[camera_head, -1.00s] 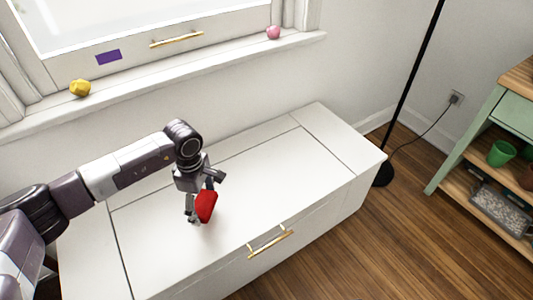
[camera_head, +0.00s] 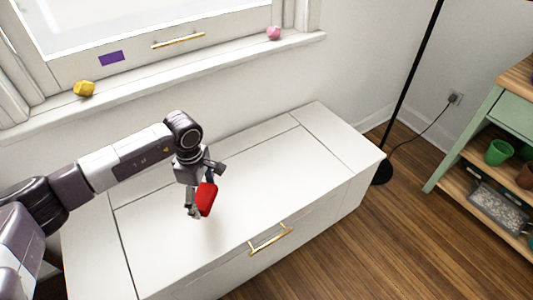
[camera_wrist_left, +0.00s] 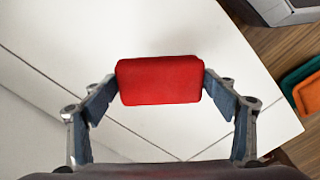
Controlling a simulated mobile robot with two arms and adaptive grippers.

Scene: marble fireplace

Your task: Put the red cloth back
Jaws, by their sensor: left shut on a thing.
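The red cloth (camera_head: 207,198) looks like a small folded red block. My left gripper (camera_head: 201,197) is shut on it and holds it over the white chest (camera_head: 270,190). In the left wrist view the red cloth (camera_wrist_left: 159,81) sits between the two fingertips of my left gripper (camera_wrist_left: 160,88), pinched at its two ends. The white chest top (camera_wrist_left: 215,55) lies beneath it. I cannot tell exactly how high the cloth is above the top. My right gripper is in neither view.
A gold handle (camera_head: 270,238) is on the chest's front. A yellow object (camera_head: 84,88) and a pink object (camera_head: 274,32) sit on the window sill. A black lamp pole (camera_head: 412,80) stands right of the chest. A green shelf (camera_head: 470,125) holds pots. Most of the chest top is bare.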

